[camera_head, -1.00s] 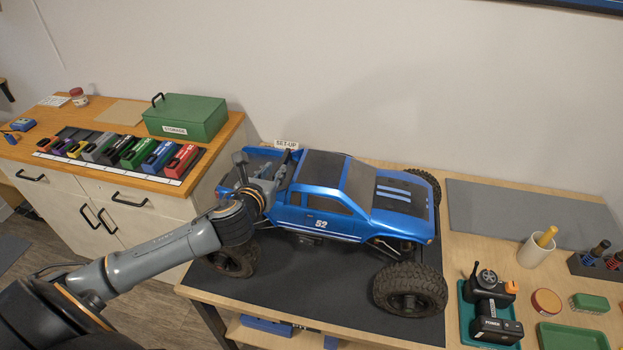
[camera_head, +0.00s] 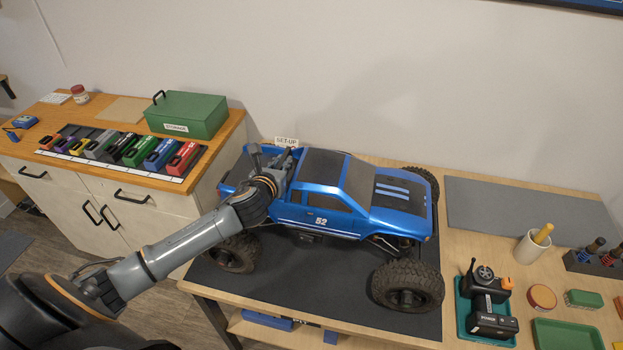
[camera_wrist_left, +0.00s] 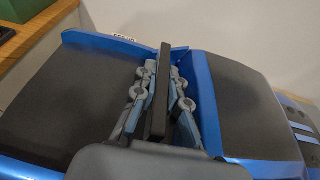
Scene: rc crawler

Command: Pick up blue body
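My left gripper (camera_head: 276,160) is over the rear of the body, between the bed and the cab. In the left wrist view my gripper (camera_wrist_left: 160,95) points down there, its finger links close together around a dark upright bar, with the blue body (camera_wrist_left: 235,105) on both sides. The fingertips are hidden, so I cannot tell whether they grip. My right gripper is not in view.
A wooden cabinet at left carries a green storage box (camera_head: 187,115) and a row of coloured packs (camera_head: 140,150). On the right of the bench are a controller in a green tray (camera_head: 487,306), a white cup (camera_head: 532,248) and a bare grey mat (camera_head: 520,208).

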